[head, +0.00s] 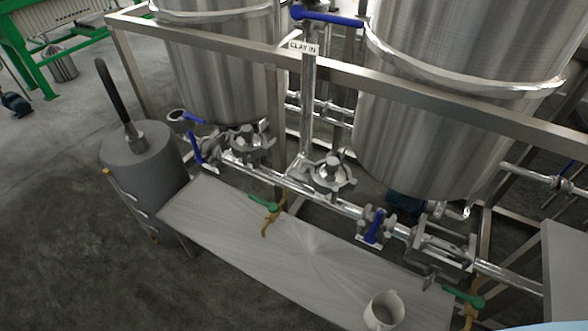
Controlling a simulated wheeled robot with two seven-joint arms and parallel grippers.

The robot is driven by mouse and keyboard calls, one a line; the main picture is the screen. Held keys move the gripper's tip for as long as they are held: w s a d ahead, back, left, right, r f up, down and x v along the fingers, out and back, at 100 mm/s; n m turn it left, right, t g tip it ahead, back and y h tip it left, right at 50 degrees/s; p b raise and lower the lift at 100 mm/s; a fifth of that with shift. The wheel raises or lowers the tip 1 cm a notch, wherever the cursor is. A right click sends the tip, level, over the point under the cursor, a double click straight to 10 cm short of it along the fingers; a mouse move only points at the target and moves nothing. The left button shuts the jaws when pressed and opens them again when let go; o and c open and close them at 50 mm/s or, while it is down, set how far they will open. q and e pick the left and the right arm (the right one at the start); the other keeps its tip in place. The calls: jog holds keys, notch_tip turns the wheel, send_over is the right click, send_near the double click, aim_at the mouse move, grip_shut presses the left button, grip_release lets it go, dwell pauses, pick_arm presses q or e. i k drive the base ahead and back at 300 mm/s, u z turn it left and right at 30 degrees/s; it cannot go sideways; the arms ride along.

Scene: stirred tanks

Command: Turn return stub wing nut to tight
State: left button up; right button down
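Two silvery clamped fittings sit on the pipework below the tanks: a left clamp (247,143) and a middle clamp (331,173). Small lugs stick out around each, too small to tell which is a wing nut or how tight it is. A further bracket-like silvery fitting (442,250) sits on the pipe at the right. No label marks a return stub, so I cannot tell which fitting it is. Neither of my grippers is in view.
Two steel tanks (215,65) (455,110) stand behind a frame rail (400,86). Green-handled taps (265,204) (477,298) and a blue-handled valve (375,227) stick out. A grey cylinder (143,165) stands left.

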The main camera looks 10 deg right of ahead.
aim_at(301, 175)
jog(key=k, duration=0.5)
jog(key=u, duration=1.75)
jog(key=i, duration=1.3)
jog(key=z, duration=2.15)
